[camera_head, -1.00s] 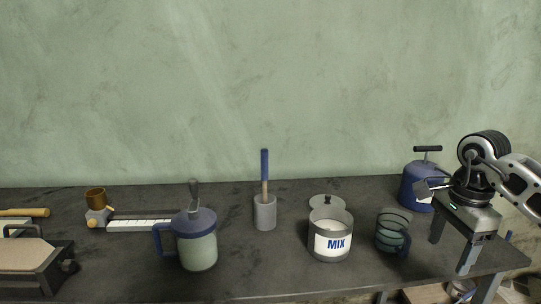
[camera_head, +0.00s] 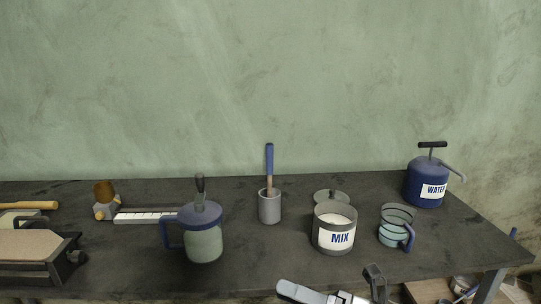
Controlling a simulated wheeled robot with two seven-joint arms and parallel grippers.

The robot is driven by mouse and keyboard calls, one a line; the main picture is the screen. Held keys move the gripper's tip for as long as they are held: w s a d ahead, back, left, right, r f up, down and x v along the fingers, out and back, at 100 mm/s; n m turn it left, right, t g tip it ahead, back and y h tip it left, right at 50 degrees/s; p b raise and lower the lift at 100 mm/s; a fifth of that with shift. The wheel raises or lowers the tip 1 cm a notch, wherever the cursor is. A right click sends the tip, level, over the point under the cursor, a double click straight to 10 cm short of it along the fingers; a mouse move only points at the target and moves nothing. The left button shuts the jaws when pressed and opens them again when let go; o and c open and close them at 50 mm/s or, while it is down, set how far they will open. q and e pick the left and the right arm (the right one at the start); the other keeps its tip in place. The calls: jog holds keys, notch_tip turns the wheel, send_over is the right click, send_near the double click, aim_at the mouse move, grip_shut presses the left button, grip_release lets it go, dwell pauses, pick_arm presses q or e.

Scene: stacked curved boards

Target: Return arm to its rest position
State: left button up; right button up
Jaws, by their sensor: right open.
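My right gripper (camera_head: 335,288) shows at the bottom edge of the view, right of centre, in front of the table's front edge. Its fingers are apart, with nothing seen between them. The rest of my right arm is cut off by the frame. My left gripper is not in view. The blue WATER container (camera_head: 427,184) stands upright at the table's back right, apart from my gripper.
On the dark table (camera_head: 280,255) stand the MIX can (camera_head: 334,238), a clear cup (camera_head: 396,229), a blue-lidded jug (camera_head: 204,240), and a grey holder (camera_head: 269,208) with a blue-handled tool.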

jog(key=s+d+f+m+t+h, duration=0.1)
jog(key=d+f+m+t+h, duration=0.4)
jog(key=m, duration=0.8)
jog(key=s+d+f+m+t+h, duration=0.1)
jog(key=d+f+m+t+h, duration=0.35)
jog(key=m, duration=0.85)
jog(key=s+d+f+m+g+h, duration=0.1)
jog(key=s+f+m+g+h, duration=0.4)
jog(key=s+f+m, duration=0.5)
notch_tip(320, 180, down, 3)
jog(key=shift+s+f+g+h, duration=0.1)
jog(key=shift+s+g+h, duration=0.25)
jog(key=shift+s+h, duration=0.3)
